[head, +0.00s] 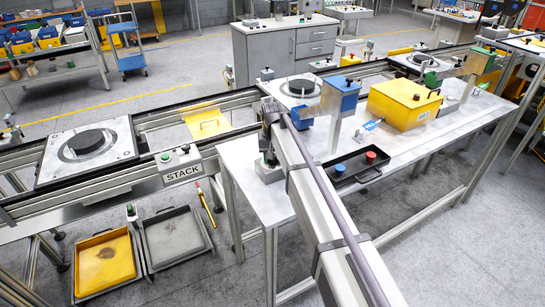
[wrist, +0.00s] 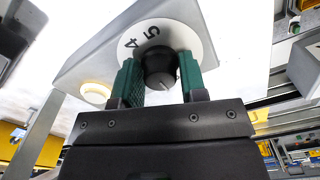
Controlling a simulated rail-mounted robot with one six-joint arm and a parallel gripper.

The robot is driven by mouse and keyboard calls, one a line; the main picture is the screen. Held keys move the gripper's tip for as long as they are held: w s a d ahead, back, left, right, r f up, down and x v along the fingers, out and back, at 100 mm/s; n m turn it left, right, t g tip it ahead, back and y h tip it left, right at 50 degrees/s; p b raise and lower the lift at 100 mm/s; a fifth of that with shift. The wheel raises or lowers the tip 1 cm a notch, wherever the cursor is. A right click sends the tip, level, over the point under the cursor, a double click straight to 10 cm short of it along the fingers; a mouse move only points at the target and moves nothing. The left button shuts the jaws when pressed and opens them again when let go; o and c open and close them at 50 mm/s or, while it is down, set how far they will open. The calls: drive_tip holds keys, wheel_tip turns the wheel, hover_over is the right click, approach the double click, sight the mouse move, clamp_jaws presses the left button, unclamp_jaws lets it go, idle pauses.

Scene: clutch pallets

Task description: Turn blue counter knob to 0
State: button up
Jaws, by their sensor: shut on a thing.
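In the wrist view, a black round knob (wrist: 159,66) with a thin light pointer line sits on a white dial plate. The digits 4 and 5 show on the dial, and the rest is hidden. My gripper (wrist: 160,75) has its green fingers on either side of the knob, shut on it. In the head view my gripper (head: 268,160) points down at a small grey box (head: 268,175) at the table's left edge; the knob is hidden there. A blue box (head: 339,95) stands on a grey post to the right. I cannot tell whether the gripped knob is the blue counter's.
A black tray (head: 344,187) with a blue and a red button lies on the white table (head: 240,165). A yellow box (head: 403,103) stands farther right. The conveyor with the STACK panel (head: 182,167) runs at left. A pale round button (wrist: 95,93) is beside the dial.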

drive_tip(key=o, duration=0.9)
wheel_tip(320, 180, up, 11)
drive_tip(key=p, duration=1.1)
drive_tip(key=shift+f, duration=0.1)
drive_tip(key=s+d+f+b, duration=0.1)
drive_tip(key=s+d, duration=0.6)
drive_tip(key=s, duration=0.3)
drive_tip(key=s+d+f+m+b, duration=0.1)
drive_tip(key=s+d+f+b, duration=0.1)
drive_tip(key=s+d, duration=0.5)
drive_tip(key=s+d+f+m+b, duration=0.1)
drive_tip(key=s+d+f+b, duration=0.1)
drive_tip(key=s+d, duration=0.6)
drive_tip(key=shift+s+d+f, duration=0.1)
drive_tip(key=shift+s, duration=2.95)
